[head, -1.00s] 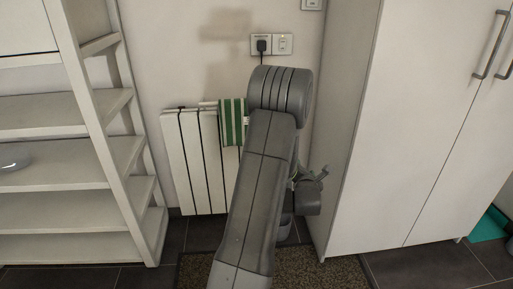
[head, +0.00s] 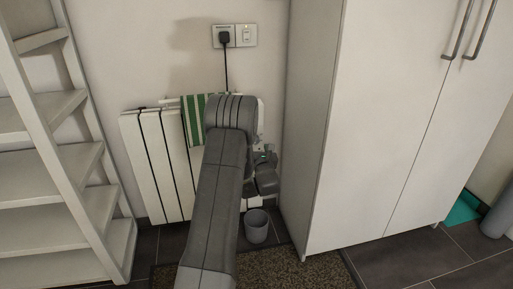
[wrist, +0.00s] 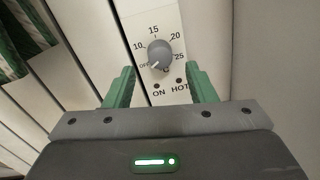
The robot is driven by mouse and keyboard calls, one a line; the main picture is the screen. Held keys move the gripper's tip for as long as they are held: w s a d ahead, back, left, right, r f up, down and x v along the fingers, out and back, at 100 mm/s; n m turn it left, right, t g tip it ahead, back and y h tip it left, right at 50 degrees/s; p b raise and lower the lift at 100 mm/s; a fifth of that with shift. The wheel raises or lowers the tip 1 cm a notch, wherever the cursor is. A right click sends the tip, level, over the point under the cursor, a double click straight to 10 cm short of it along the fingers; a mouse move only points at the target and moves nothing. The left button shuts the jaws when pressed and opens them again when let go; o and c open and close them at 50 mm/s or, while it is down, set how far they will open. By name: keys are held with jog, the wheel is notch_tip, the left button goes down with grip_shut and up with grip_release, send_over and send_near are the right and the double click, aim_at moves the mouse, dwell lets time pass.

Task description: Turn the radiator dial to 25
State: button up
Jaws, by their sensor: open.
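The radiator (head: 160,160) is white and panelled, against the back wall, partly hidden behind my arm. In the wrist view its grey round dial (wrist: 159,55) sits on a white control panel (wrist: 128,12) marked OFF, 10, 15, 20 and 25. A light mark on the dial points to the lower left, near OFF. My gripper (wrist: 161,85) is open, its green fingers apart on either side below the dial, with nothing between them. I cannot tell how far the fingertips are from the panel. In the head view my gripper (head: 264,156) is by the radiator's right end.
A green-striped towel (head: 193,120) hangs over the radiator. A white cabinet (head: 370,130) stands close on the right and white shelves (head: 60,165) on the left. A grey bin (head: 256,226) stands on the floor below my gripper. A cord runs down from the wall socket (head: 234,36).

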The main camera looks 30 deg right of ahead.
jog(key=shift+b+x, duration=0.3)
jog(key=shift+x, duration=1.55)
jog(key=c, duration=1)
